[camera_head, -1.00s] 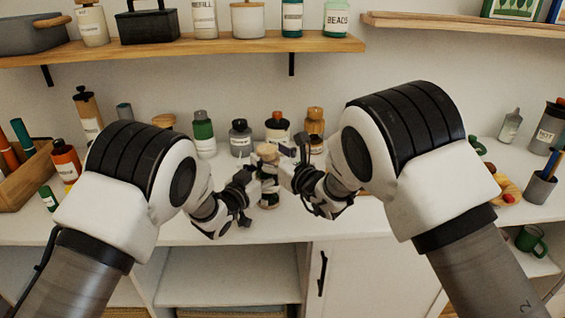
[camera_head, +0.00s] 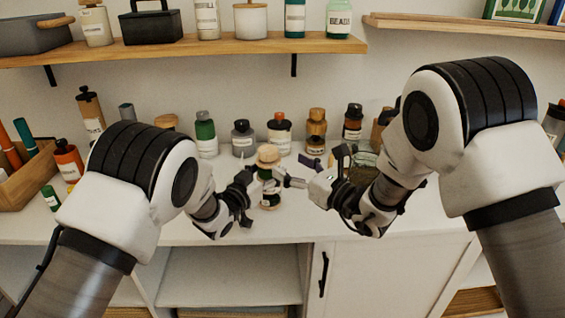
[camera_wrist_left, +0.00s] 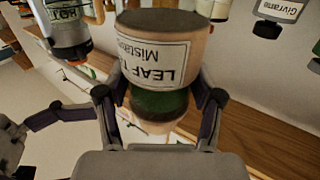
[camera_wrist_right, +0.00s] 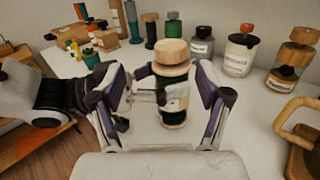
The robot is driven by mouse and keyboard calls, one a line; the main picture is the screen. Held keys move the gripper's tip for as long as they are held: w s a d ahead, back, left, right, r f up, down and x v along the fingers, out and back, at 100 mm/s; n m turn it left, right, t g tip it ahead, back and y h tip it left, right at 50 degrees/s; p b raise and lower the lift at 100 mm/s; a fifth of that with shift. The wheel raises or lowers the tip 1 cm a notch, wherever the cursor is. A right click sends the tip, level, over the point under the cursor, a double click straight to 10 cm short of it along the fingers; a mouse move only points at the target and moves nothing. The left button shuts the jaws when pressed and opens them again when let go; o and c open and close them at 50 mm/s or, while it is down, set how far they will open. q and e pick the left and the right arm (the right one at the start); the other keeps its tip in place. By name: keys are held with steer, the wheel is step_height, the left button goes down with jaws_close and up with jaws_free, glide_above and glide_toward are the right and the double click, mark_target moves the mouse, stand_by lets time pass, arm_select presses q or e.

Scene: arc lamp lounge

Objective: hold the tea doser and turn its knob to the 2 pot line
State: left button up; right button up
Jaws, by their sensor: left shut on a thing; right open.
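The tea doser (camera_head: 269,172) is a small upright cylinder with a wooden top knob (camera_head: 268,153) and dark green parts, above the white counter. My left gripper (camera_head: 259,187) is shut around its body from the left. In the left wrist view the doser (camera_wrist_left: 152,55) sits between the fingers, its "LEAF T..." label upside down. My right gripper (camera_head: 305,167) is open and empty, to the right of the doser. In the right wrist view the knob (camera_wrist_right: 172,52) appears between the spread fingers, apart from them. The 2 pot line cannot be made out.
Bottles and jars stand along the back of the counter, including a green bottle (camera_head: 206,134) and a white jar (camera_head: 280,136). A glass jar (camera_head: 362,168) is close behind my right gripper. A wooden tray (camera_head: 28,178) is at the left. Shelves hang above.

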mark_target(268, 153)
steer(key=w+d+f+n+g+y, duration=0.1)
steer(key=w+d+n+g+y, duration=0.4)
steer(key=g, duration=0.3)
steer(key=shift+n+h, duration=0.3)
steer(key=shift+n, duration=0.3)
steer(key=x, duration=1.1)
steer(key=c, duration=1.2)
